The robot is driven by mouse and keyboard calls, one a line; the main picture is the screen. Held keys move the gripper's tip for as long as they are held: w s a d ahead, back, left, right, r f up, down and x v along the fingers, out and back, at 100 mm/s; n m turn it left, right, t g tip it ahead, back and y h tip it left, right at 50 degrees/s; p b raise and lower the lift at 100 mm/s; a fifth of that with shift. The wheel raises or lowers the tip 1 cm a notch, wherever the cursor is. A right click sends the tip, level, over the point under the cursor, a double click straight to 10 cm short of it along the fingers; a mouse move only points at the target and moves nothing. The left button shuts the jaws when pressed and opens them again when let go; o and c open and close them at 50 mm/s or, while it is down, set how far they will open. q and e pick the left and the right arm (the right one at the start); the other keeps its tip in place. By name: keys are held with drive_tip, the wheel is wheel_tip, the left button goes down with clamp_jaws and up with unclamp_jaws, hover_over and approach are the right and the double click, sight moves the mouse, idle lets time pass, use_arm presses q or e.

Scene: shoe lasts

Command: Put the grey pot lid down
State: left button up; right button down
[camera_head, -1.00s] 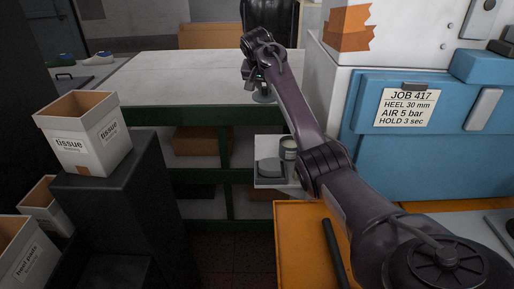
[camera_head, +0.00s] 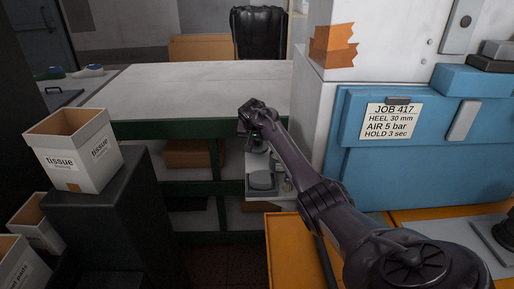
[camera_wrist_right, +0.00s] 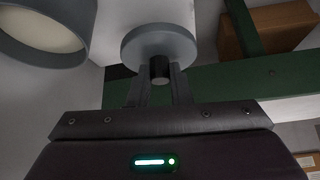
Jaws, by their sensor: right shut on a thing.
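My right gripper (camera_head: 257,140) is shut on the knob of the grey pot lid (camera_head: 258,149). In the right wrist view the two fingers (camera_wrist_right: 158,76) pinch the dark knob, and the round grey disc of the lid (camera_wrist_right: 160,42) is beyond the fingertips. A grey round pot (camera_wrist_right: 62,58) with pale contents shows open in that view's upper left corner, beside the lid and apart from it. In the head view my arm hides most of the pot's area. The lid is over or near the back of a small light shelf (camera_head: 262,197); its exact height is unclear. My left gripper is out of view.
A grey rounded block (camera_head: 262,180) sits on the small shelf. A white bench (camera_head: 190,90) with a green frame stands behind. A blue machine (camera_head: 430,160) is on the right, above an orange surface (camera_head: 285,250). A tissue box (camera_head: 75,150) is on the left.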

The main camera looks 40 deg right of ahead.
sight(257, 147)
wheel_tip(257, 147, down, 4)
drive_tip(key=shift+r, duration=0.2)
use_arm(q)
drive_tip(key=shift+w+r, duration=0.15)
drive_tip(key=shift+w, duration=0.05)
use_arm(e)
drive_tip(key=shift+f, duration=0.1)
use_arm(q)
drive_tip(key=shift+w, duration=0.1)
use_arm(e)
drive_tip(key=shift+f, duration=0.15)
drive_tip(key=c, duration=1.3)
unclamp_jaws()
